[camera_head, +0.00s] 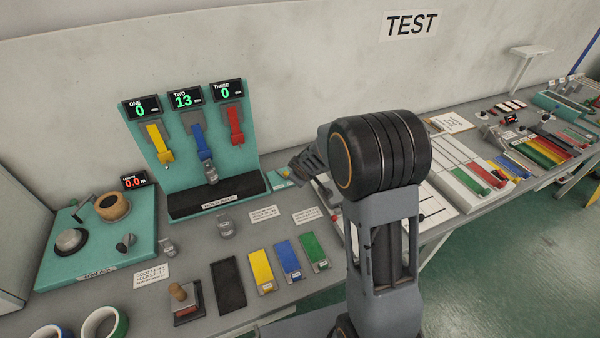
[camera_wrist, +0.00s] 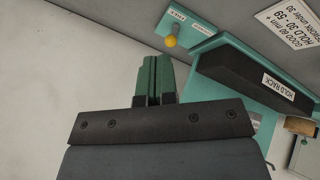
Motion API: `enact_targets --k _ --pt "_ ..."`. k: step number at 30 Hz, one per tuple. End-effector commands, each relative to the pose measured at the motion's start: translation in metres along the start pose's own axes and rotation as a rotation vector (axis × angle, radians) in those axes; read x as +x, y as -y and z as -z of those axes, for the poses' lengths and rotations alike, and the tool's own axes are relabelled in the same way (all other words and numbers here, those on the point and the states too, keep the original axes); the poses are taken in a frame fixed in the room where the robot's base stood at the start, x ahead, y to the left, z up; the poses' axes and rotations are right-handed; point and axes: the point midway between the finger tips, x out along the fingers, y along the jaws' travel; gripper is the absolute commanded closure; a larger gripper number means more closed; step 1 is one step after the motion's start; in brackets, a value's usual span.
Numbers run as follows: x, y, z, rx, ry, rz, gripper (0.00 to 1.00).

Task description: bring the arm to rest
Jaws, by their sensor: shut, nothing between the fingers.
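My arm (camera_head: 382,235) rises in front of the bench in the head view, with its large black joint at the top. Its far part bends behind that joint toward the left, so my gripper is mostly hidden there. In the wrist view my gripper (camera_wrist: 153,78) has its two green fingers side by side, shut and empty. The fingers are beside the dark hold rack (camera_wrist: 250,75) in that view and apart from it. The hold rack also shows in the head view (camera_head: 218,195), below the teal panel.
The teal panel (camera_head: 188,130) has three displays and yellow, blue and red straps; a weight hangs from the blue one. A teal winder base (camera_head: 98,245) stands left. Coloured strips (camera_head: 288,260) and a stamp (camera_head: 185,300) lie in front. A yellow knob (camera_wrist: 171,41) is near the fingers.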

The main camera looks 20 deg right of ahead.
Motion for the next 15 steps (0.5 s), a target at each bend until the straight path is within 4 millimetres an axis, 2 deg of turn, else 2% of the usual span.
enact_targets --k 11,14,15 --pt "0.0 0.001 0.0 0.006 0.004 0.001 1.0" --pt "0.0 0.003 -0.009 0.034 0.053 0.012 1.0" --pt "0.0 0.008 -0.018 0.059 0.093 0.025 1.0"
